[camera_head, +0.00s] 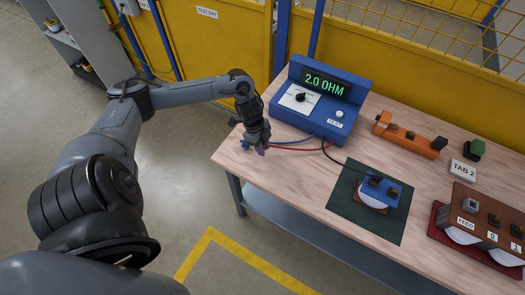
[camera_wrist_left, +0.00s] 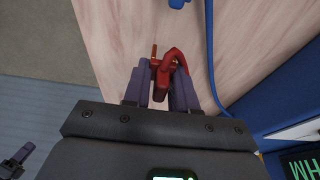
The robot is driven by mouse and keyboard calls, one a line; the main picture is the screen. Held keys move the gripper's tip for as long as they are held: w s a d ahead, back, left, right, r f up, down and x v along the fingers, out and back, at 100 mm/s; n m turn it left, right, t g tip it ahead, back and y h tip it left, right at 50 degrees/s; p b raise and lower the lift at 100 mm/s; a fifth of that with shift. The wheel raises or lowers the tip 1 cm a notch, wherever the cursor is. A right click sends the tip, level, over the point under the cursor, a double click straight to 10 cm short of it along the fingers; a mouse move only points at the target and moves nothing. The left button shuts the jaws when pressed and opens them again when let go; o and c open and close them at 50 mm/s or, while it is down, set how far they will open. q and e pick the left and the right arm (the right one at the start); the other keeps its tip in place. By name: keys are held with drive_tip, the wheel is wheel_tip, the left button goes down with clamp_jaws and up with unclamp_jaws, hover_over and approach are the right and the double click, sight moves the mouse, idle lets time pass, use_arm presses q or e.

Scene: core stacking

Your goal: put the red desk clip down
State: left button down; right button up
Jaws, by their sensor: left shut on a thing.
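The red desk clip (camera_wrist_left: 166,73) is held between the purple fingertips of my left gripper (camera_wrist_left: 163,85) in the left wrist view. A red lead curves up from it, and a thin copper-coloured tip shows at its upper end. In the head view my left gripper (camera_head: 262,149) is over the left edge of the wooden table (camera_head: 265,181), close to the blue meter. The clip itself is too small to make out there. Whether it touches the table is not clear.
The blue meter (camera_head: 340,92) reads 2.0 OHM, with blue, red and black leads at its front. A dark green mat (camera_head: 343,193) holds a blue block (camera_head: 397,190). An orange bar (camera_head: 410,138), a TAB 2 label (camera_head: 463,170) and a brown FEED box (camera_head: 490,218) stand farther right.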

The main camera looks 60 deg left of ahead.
use_arm(q)
drive_tip(key=shift+f, duration=1.6)
drive_tip(key=c, duration=0.9)
unclamp_jaws()
drive_tip(key=shift+f, duration=0.15)
